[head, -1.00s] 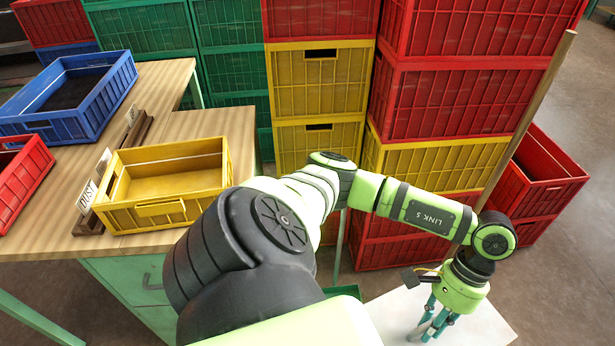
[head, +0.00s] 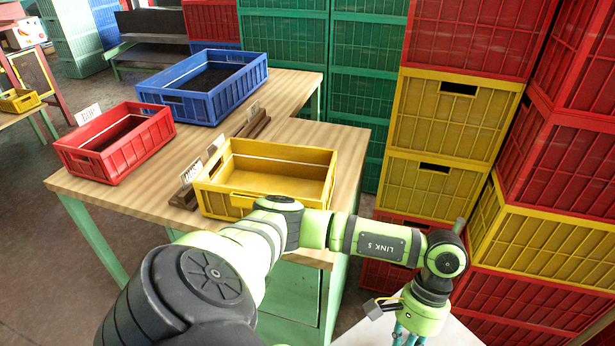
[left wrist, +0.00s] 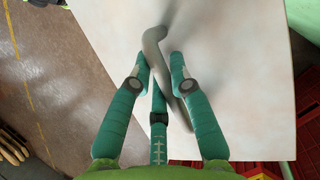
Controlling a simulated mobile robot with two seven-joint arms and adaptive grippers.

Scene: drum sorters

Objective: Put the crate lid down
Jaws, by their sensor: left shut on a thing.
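The crate lid is a flat, pale white panel (left wrist: 235,85) filling most of the left wrist view. A grey bent handle (left wrist: 152,42) shows over it. My left gripper (left wrist: 161,78), with teal fingers, is shut on this handle. In the head view, the left gripper (head: 409,335) is at the bottom edge, right of the middle, with its fingertips cut off. Part of the lid (head: 458,335) shows beside it, low and right of the wooden table. The lid's underside is hidden. My right gripper is in neither view.
An open yellow crate (head: 225,205) stands on the wooden table (head: 120,202), with red (head: 88,160) and blue (head: 205,107) crates to its left and behind. Stacked yellow crates (head: 450,115) and red crates (head: 560,170) stand at the right. Floor (left wrist: 60,90) shows past the lid's left edge.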

